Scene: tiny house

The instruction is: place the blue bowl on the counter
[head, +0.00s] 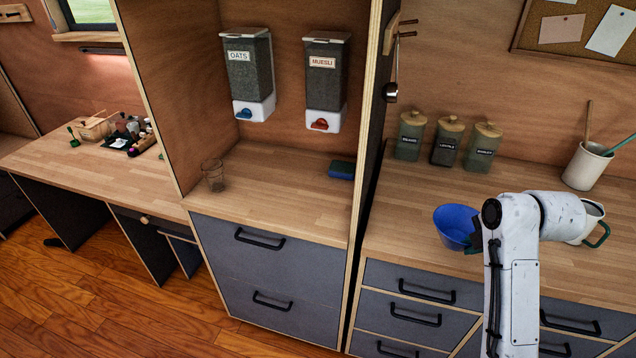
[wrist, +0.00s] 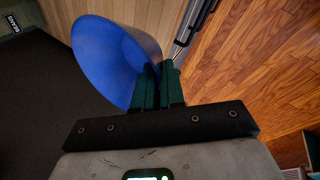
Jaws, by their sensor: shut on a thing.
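The blue bowl (head: 455,225) is at the front part of the wooden counter (head: 398,222) on the right in the head view. It looks tilted, and I cannot tell whether its base touches the counter. My gripper (wrist: 158,88) is shut on the bowl's rim, with its dark green fingers at the lower right of the bowl (wrist: 108,58) in the wrist view. In the head view my arm hides most of the gripper and the bowl's right side.
Several green canisters (head: 447,144) stand at the back. A utensil crock (head: 586,166) is back right, and a pale mug (head: 592,220) is partly behind my arm. A tall divider panel (head: 372,130) bounds the counter's left. Bare counter lies between bowl and canisters.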

